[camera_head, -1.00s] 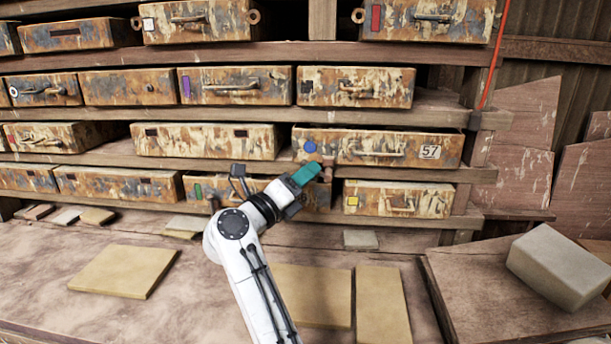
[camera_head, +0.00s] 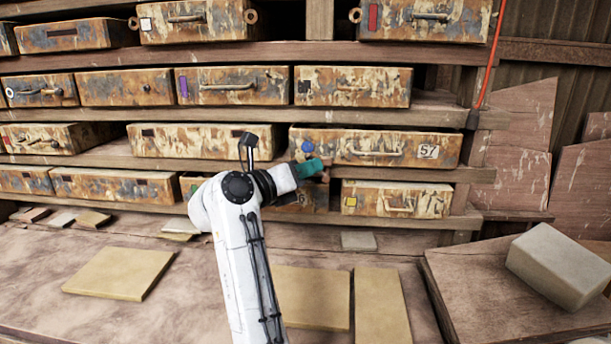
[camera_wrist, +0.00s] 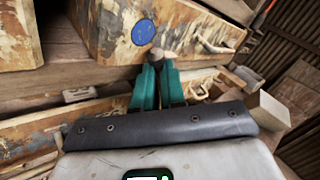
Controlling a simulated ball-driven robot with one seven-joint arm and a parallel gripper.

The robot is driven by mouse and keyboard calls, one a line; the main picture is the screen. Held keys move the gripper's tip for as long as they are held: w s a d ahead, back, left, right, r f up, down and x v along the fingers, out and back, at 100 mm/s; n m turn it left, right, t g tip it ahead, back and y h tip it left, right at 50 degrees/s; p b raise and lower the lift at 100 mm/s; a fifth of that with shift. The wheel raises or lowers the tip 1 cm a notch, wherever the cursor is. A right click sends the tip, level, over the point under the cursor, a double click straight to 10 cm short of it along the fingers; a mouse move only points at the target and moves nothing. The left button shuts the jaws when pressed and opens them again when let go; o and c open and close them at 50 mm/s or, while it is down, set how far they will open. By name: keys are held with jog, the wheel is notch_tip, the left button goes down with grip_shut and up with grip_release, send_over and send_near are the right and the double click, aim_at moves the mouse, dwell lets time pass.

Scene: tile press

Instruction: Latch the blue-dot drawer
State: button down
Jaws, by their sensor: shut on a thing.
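The blue-dot drawer (camera_head: 400,150) is a rusty, paint-streaked drawer with a bar handle and a "57" label, right of centre in the head view. Its blue dot (camera_head: 308,146) is at the left of its front. The drawer's front also shows large in the wrist view (camera_wrist: 120,32), with the dot (camera_wrist: 145,32) above my fingertips. My gripper (camera_head: 318,168) is just below the drawer's left end. In the wrist view its teal fingers (camera_wrist: 158,68) are closed around a small rounded brownish knob (camera_wrist: 157,54) at the drawer's lower edge. The knob's mount is hidden.
A yellow-marked drawer (camera_head: 400,199) sits below right. Other rusty drawers fill the shelves. Tan tiles (camera_head: 120,272) lie on the bench, and a grey block (camera_head: 560,265) rests on a board at the right. A red cable (camera_head: 491,60) hangs by the right post.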

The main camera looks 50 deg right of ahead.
jog(key=shift+w+a+r, duration=0.1)
jog(key=shift+r, duration=0.1)
jog(key=c, duration=1.2)
grip_release()
jog(key=shift+f, duration=0.1)
jog(key=shift+f, duration=0.1)
